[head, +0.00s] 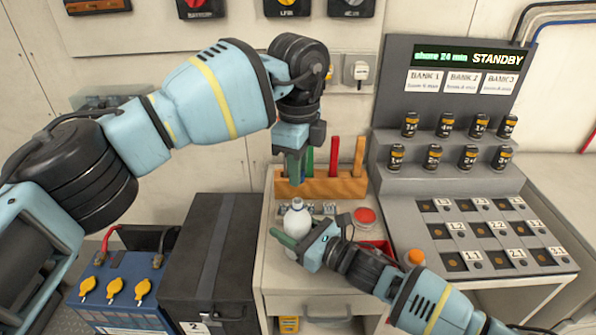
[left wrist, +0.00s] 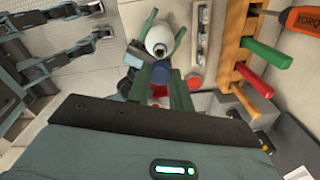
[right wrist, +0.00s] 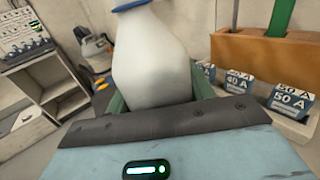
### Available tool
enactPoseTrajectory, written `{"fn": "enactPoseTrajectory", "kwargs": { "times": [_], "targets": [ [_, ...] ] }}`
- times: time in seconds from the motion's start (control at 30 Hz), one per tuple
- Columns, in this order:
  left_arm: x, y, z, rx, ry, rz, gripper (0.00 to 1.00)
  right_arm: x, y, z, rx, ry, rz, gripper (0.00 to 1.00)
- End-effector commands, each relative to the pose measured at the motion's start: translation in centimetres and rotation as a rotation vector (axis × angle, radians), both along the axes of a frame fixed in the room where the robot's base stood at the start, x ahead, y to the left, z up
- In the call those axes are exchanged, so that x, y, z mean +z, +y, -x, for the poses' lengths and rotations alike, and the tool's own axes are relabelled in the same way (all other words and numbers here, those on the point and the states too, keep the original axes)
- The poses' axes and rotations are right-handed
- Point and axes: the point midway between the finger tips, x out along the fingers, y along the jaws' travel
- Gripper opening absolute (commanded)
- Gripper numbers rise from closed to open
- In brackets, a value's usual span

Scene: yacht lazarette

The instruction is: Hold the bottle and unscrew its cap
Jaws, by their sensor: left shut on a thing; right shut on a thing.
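The white bottle (head: 297,218) is upright over the counter, and my right gripper (head: 297,242) is shut on its body. In the right wrist view, the bottle (right wrist: 152,65) fills the space between the green fingers, and a blue rim shows at its neck. My left gripper (head: 297,167) points down above the bottle, with a gap between. In the left wrist view, its fingers are shut on a blue cap (left wrist: 161,73). The bottle (left wrist: 160,38) shows beyond the cap, apart from it, with a dark spot at its top like an open mouth. The fingers hide the cap in the head view.
A wooden rack (head: 320,186) with colored-handled tools stands behind the bottle. A red button (head: 365,216) and an orange knob (head: 415,257) are to the right. A battery panel (head: 470,215) fills the right side. A dark box (head: 212,262) stands left of the counter.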

Motion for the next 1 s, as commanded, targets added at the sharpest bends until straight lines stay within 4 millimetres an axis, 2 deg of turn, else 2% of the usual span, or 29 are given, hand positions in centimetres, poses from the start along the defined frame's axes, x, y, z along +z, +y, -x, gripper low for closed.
{"fn": "enactPoseTrajectory", "kwargs": {
  "times": [0.03, 0.07, 0.23, 0.63, 0.77, 1.0],
  "targets": [
    [0.0, 0.0, 0.0, 0.0, 0.0, 0.0, 0.0, 0.0, 0.0, 0.0, 0.0, 0.0, 0.0, 0.0],
    [0.0, 0.0, 0.0, 0.0, 0.0, 0.0, 0.0, 0.0, 0.0, 0.0, 0.0, 0.0, 0.0, 0.57],
    [0.0, 0.0, 0.0, 0.0, 0.0, 0.0, 0.0, 0.0, 0.0, 0.0, 0.0, 0.0, 0.0, 0.79],
    [0.0, 0.0, 0.0, 0.001, 0.0, 0.0, 0.0, 0.0, -0.7, 0.5, -0.001, -0.001, 0.001, 0.79],
    [0.1, 0.0, 0.0, 0.001, -0.001, -0.001, 0.0, -0.1, -2.1, 1.6, -0.001, 0.0, 0.003, 0.79],
    [-0.5, 0.0, 0.0, 0.001, 0.005, -0.001, 0.0, -0.2, -6.0, 4.5, -0.001, 0.002, 0.002, 0.79]
  ]
}}
